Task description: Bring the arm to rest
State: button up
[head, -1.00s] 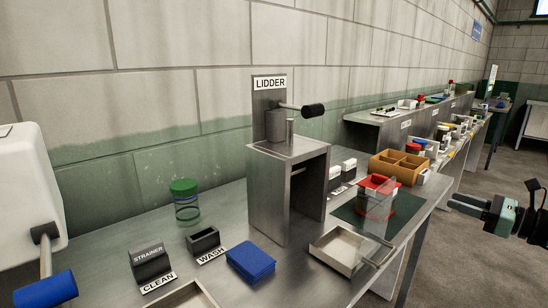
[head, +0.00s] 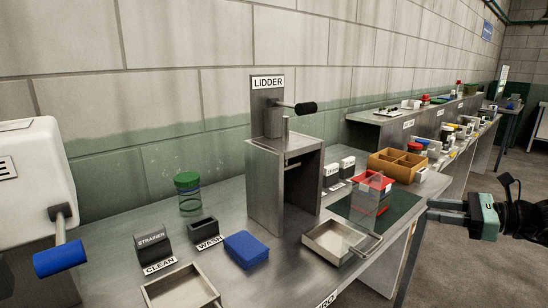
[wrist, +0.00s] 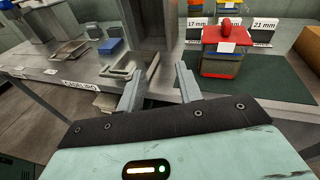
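My gripper (head: 432,211) shows at the right of the head view, in front of the bench's right edge. In the wrist view its two fingers (wrist: 159,88) stand apart with nothing between them, so it is open and empty. The rest of my arm runs off the right edge of the head view. In the wrist view the fingers point toward the bench, with the red-lidded box (wrist: 222,50) on the dark green mat (wrist: 268,80) beyond and to the right of them.
The lidder stand (head: 262,190) rises from the bench (head: 275,285). A shallow metal tray (head: 325,247) lies near the front edge, left of my gripper. An orange divided box (head: 397,166) sits behind the mat. A blue block (head: 246,249) and a green-lidded jar (head: 188,194) stand left. Open floor lies right.

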jog(key=s+a+n+g+h, duration=0.1)
jog(key=s+a+n+g, duration=0.5)
jog(key=a, duration=0.4)
jog(key=s+a+n+g+h, duration=0.2)
jog(key=s+a+n+g, duration=0.35)
jog(key=a, duration=0.45)
jog(key=s+a+n+t+h, duration=0.1)
jog(key=s+a+n+h, duration=0.1)
jog(key=s+n+h, duration=0.3)
jog(key=s+a+n+t+h+p, duration=0.1)
jog(key=s+a+n+h, duration=0.2)
jog(key=s+n, duration=0.9)
jog(key=f+n+h, duration=0.1)
jog(key=n, duration=0.2)
jog(key=shift+s+a+h, duration=0.15)
jog(key=shift+a+h, duration=0.05)
jog(key=shift+h, duration=0.2)
jog(key=shift+c, duration=0.4)
